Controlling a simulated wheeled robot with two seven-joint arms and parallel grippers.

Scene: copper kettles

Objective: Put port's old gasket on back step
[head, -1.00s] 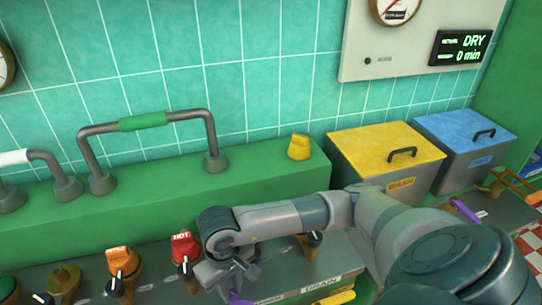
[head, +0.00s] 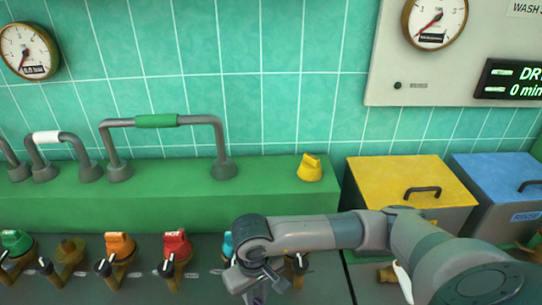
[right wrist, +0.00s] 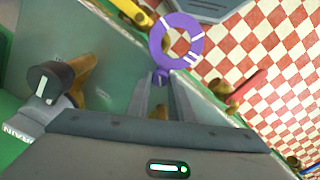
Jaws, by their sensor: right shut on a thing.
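A purple ring gasket (right wrist: 176,41) with white marks is held at the fingertips of my right gripper (right wrist: 161,78) in the right wrist view. In the head view my right gripper (head: 262,280) is low over the front counter, right of the red HOT valve (head: 176,244), and only a sliver of purple shows there. The back step (head: 270,205) is the raised green ledge along the tiled wall, behind and above the gripper. My left gripper is not in view. Whether this ring came from the port cannot be told.
Grey pipe handles (head: 217,147) and a yellow cap (head: 311,169) stand on the green ledge. A yellow-lidded bin (head: 400,172) and a blue-lidded bin (head: 497,172) stand at right. Several coloured valves line the counter. The ledge is bare between the tall handle and the yellow cap.

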